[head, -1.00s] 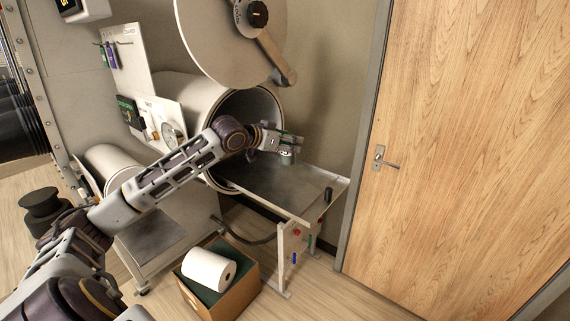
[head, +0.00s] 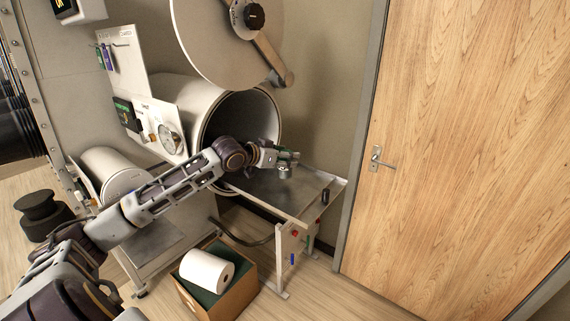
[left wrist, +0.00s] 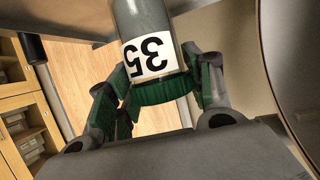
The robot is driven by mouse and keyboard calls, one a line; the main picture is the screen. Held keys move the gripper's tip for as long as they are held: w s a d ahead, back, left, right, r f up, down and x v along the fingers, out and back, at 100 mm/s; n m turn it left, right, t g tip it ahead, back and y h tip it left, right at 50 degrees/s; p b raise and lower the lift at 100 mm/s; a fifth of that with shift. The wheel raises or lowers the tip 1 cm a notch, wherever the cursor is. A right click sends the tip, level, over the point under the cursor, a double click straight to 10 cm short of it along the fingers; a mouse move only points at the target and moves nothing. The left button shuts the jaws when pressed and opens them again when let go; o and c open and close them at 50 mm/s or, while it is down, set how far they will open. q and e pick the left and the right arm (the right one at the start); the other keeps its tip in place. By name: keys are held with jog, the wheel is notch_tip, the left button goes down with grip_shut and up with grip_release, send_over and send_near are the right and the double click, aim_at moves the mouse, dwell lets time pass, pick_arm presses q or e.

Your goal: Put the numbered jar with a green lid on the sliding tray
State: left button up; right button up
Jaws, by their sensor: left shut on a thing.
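My left gripper (head: 284,160) is shut on a small grey jar (head: 285,171), over the sliding tray (head: 262,187) in front of the round port opening. In the left wrist view, the jar (left wrist: 146,20) has a white label reading 35, upside down in the picture. Its green lid (left wrist: 168,92) is towards my palm, between the fingers of my left gripper (left wrist: 160,80). In the head view the jar looks upright, low over the tray; whether its base touches the tray I cannot tell. My right gripper is not in view.
The open round port door (head: 225,40) hangs above the port (head: 240,115). A gauge panel (head: 158,125) is left of it. A cardboard box (head: 236,296) with a white roll (head: 207,271) stands on the floor. A wooden door (head: 470,140) is at right. The tray's outer part looks clear.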

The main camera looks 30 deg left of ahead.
pick_arm(q)
jog(key=shift+f, duration=1.35)
jog(key=o, duration=1.1)
jog(key=shift+f, duration=0.1)
jog(key=shift+c, duration=0.2)
jog(key=shift+s+a+r, duration=0.1)
jog(key=shift+s+r, duration=0.1)
jog(key=shift+s, duration=0.05)
jog(key=shift+s+a+r, duration=0.15)
jog(key=shift+s, duration=0.3)
jog(key=b+v, duration=0.1)
jog(key=v, duration=0.9)
jog(key=shift+s, duration=0.25)
